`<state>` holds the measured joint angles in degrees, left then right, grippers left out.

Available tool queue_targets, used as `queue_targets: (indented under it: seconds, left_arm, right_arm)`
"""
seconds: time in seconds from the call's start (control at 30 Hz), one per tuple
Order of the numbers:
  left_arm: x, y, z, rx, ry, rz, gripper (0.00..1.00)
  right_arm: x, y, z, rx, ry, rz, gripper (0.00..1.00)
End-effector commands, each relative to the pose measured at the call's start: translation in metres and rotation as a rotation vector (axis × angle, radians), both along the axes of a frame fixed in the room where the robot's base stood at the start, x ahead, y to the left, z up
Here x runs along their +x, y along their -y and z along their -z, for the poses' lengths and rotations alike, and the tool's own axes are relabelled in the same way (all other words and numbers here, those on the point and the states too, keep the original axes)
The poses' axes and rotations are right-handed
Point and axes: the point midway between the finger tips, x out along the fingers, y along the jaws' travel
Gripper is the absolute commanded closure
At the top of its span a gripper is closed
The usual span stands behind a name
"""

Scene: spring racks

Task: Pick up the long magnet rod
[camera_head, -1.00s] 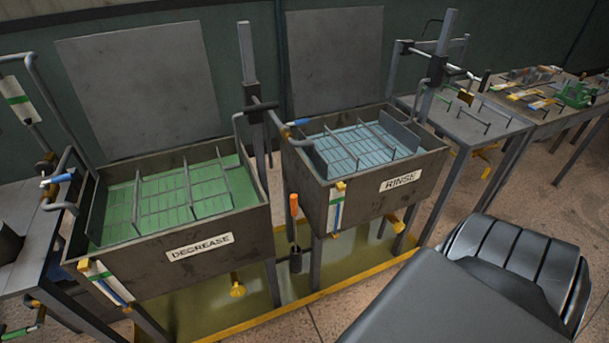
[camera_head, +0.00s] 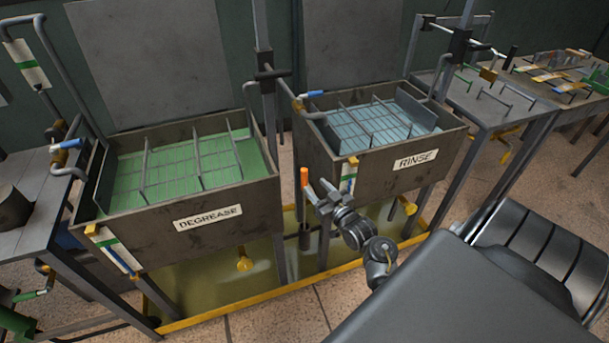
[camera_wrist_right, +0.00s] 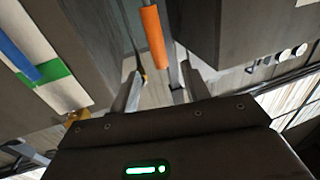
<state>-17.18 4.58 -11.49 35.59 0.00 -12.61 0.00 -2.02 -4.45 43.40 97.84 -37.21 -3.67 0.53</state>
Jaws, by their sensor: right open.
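The long magnet rod hangs upright between the two tanks, with an orange handle (camera_head: 304,177) at its top and a dark cylinder (camera_head: 304,241) at its lower end. My right gripper (camera_head: 316,190) is open, just to the right of the rod below the handle. In the right wrist view the orange handle (camera_wrist_right: 153,38) is just beyond the open fingers (camera_wrist_right: 156,84). I cannot tell whether a finger touches the rod. My left gripper is out of view.
The degrease tank (camera_head: 200,250) stands left of the rod and the rinse tank (camera_head: 380,172) right of it, with a narrow gap between. A yellow-edged tray (camera_head: 270,302) lies beneath. A side table (camera_head: 490,105) with racks stands at the right.

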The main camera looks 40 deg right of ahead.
Motion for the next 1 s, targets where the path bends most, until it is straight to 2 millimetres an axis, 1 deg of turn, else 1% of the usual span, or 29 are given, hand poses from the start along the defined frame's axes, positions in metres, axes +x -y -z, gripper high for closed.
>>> queue_targets:
  seconds: [0.03, 0.1, 0.2, 0.3, 0.47, 0.53, 0.7, 0.8, 0.9, 1.0]
  left_arm:
    - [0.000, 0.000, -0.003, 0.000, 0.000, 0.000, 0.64]
    - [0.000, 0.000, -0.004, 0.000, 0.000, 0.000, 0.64]
    - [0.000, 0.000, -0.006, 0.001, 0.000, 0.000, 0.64]
    - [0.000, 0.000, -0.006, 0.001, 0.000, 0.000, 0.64]
    - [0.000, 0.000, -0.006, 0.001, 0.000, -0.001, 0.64]
    - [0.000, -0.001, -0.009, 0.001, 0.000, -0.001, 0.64]
    - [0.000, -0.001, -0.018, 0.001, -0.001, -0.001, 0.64]
    - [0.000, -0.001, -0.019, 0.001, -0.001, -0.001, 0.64]
    - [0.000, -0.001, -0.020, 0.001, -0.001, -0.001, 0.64]
    - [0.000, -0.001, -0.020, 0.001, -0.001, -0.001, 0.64]
  right_arm:
    - [0.010, 0.001, -0.003, 0.002, 0.003, 0.000, 0.53]
    - [0.021, 0.002, -0.003, 0.002, 0.002, -0.001, 0.53]
    - [0.035, 0.004, -0.002, 0.001, 0.000, 0.000, 0.53]
    - [0.043, 0.005, -0.001, 0.001, 0.000, 0.000, 0.53]
    - [0.046, 0.005, 0.000, 0.000, -0.001, 0.000, 0.53]
    - [0.050, 0.006, -0.002, 0.000, -0.001, 0.000, 0.53]
    - [0.074, 0.010, -0.005, 0.003, 0.001, 0.000, 0.53]
    - [0.087, 0.011, -0.003, 0.002, 0.001, 0.000, 0.53]
    - [0.095, 0.012, -0.002, 0.001, -0.001, 0.000, 0.53]
    - [0.097, 0.012, -0.001, 0.000, -0.002, 0.000, 0.53]
